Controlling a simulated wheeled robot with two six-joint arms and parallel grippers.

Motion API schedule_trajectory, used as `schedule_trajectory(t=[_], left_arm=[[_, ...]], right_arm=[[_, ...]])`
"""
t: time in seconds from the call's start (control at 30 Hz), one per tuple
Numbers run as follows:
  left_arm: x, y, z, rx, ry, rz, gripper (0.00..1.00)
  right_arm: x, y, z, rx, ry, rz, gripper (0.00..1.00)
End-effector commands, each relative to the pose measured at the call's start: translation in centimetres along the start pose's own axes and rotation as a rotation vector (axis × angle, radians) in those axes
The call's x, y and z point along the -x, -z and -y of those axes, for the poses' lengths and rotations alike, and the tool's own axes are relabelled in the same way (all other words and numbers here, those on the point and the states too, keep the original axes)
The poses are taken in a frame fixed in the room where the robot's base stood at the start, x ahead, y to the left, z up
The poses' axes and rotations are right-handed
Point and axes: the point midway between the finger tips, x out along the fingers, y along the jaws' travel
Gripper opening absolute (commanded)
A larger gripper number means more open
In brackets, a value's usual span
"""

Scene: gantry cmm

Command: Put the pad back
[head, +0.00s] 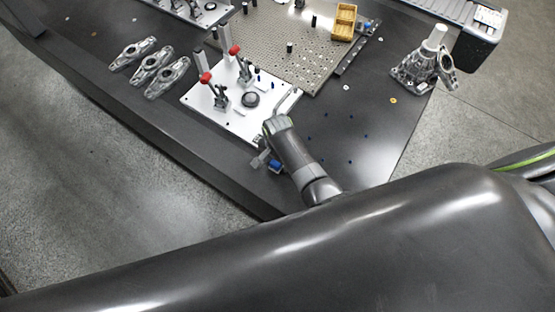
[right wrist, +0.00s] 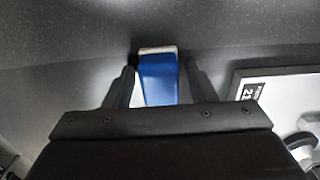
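A blue block with a pale end, which looks like the pad (right wrist: 158,80), shows in the right wrist view between the two dark fingers of my right gripper (right wrist: 160,72). Narrow gaps show on both sides of it, so the fingers look open around or above it. In the head view the blue piece (head: 275,166) is by my right gripper (head: 264,156), over the dark table near its front edge, just off the white fixture plate's near corner. Whether the block rests on the table is hard to tell. My left gripper is not in view.
Metal castings (head: 152,64) lie left; another casting (head: 420,68) stands right. Table between is mostly clear.

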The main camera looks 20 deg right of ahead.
Motion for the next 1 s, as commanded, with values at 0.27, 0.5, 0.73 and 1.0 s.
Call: schedule_trajectory(t=[0.27,0.5,0.73,1.0], left_arm=[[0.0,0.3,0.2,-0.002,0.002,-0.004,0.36],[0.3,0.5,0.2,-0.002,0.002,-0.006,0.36],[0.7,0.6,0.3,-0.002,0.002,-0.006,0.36],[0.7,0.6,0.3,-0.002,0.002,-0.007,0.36]], right_arm=[[0.0,0.0,0.0,0.0,0.0,0.0,0.57],[1.4,0.0,0.1,0.0,0.002,-0.001,0.57],[5.2,0.0,0.2,0.0,0.005,-0.002,0.57],[9.8,0.0,0.1,0.0,0.003,-0.002,0.57]])
